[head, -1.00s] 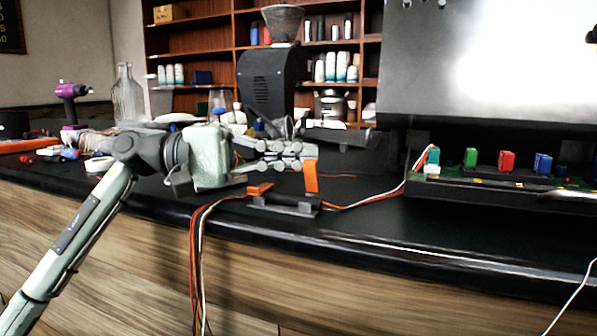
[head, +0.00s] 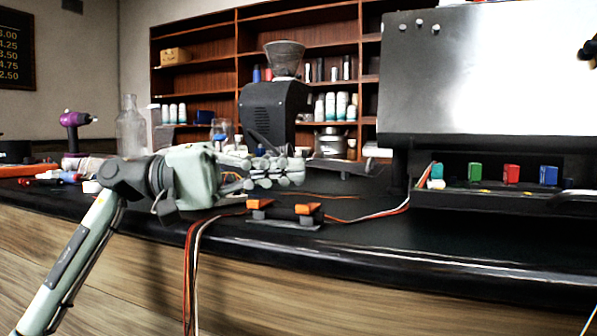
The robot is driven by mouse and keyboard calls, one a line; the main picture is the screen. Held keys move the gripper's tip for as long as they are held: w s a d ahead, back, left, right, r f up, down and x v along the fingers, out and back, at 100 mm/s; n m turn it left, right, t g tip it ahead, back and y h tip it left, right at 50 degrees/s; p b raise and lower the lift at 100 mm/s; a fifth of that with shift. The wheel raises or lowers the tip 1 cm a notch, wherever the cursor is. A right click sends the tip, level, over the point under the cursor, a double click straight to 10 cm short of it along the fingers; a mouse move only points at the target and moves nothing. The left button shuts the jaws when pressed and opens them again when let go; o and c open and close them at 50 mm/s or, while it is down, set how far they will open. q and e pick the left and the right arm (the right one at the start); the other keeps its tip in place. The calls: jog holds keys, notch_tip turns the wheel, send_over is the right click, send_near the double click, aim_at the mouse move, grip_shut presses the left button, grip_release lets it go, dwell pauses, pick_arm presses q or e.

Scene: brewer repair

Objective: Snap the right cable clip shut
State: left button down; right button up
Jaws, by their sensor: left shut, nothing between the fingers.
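The right cable clip (head: 308,208) has an orange lever that lies down flat on its dark block. The left cable clip (head: 260,204) also has its orange lever lying flat. Both sit on a small dark holder with a grey base (head: 285,221) near the counter's front edge. Red and white cables (head: 375,215) run from the holder toward the machine, and others (head: 192,255) hang over the counter edge on the left. My left gripper (head: 300,172) is shut and empty, just above the right clip in the picture and apart from it. My right gripper is not in view.
The open brewer (head: 480,75) stands at the right, with a row of coloured connectors (head: 511,174) below its panel. A grinder (head: 270,113), a glass bottle (head: 130,130) and a purple tool (head: 75,128) stand behind. The black counter (head: 365,240) is clear right of the holder.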

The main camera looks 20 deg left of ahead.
pick_arm(q)
jog(key=v, duration=1)
jog(key=shift+a, duration=0.3)
